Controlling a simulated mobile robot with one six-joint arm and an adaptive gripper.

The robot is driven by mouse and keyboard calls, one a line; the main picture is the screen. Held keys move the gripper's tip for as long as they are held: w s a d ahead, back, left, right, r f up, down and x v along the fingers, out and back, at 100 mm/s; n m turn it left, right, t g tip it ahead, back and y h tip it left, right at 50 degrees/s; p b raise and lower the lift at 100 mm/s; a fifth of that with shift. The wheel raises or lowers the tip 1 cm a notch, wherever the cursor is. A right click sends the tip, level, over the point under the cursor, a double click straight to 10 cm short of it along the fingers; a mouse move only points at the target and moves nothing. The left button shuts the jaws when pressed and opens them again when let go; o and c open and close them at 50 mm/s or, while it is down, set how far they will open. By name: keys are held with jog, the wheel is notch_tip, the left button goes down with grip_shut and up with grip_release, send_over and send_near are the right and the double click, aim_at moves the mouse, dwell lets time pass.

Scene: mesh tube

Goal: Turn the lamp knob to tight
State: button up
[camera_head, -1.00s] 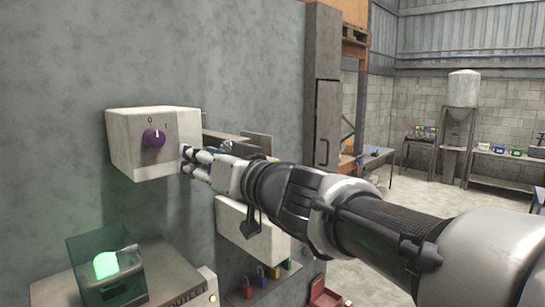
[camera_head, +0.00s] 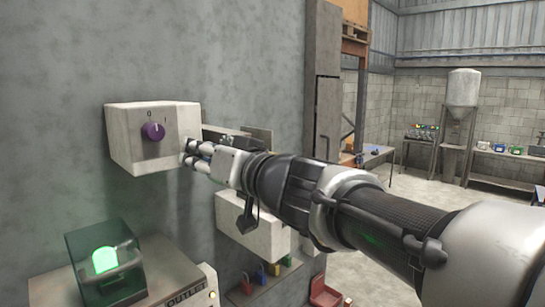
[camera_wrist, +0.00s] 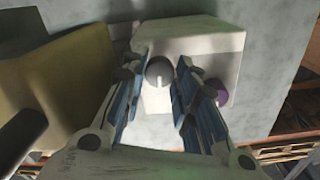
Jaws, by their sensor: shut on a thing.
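A white box (camera_head: 124,128) is fixed to the grey wall, with a purple knob (camera_head: 153,131) marked 0 and 1 on its front. A dark round knob (camera_wrist: 159,69) with a pale pointer line sits on the face before my gripper. That knob is hidden behind the fingers in the head view. My gripper (camera_wrist: 158,76) has one finger on each side of the dark knob and is shut on it. In the head view my gripper (camera_head: 190,152) is at the box's right side. The purple knob also shows at the right in the wrist view (camera_wrist: 218,92).
A lit green lamp (camera_head: 104,260) in a dark housing stands below the box on a ledge marked OUTLET. Another white box (camera_head: 250,226) is on the wall under my arm, with small coloured padlocks (camera_head: 261,275) below. A yellowish block (camera_wrist: 60,90) fills the left of the wrist view.

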jog(key=m+b, duration=0.3)
jog(key=m, duration=0.1)
jog(key=shift+f, duration=0.1)
jog(key=m+b, duration=0.2)
jog(key=m, duration=0.2)
jog(key=shift+m, duration=0.3)
jog(key=shift+r+m+p, duration=0.15)
jog(key=shift+m+p, duration=1.15)
jog(key=shift+m, duration=5.3)
jog(key=shift+r+m+p, duration=0.15)
jog(key=shift+m+p, duration=1.1)
jog(key=shift+m, duration=5.35)
jog(key=o, duration=0.8)
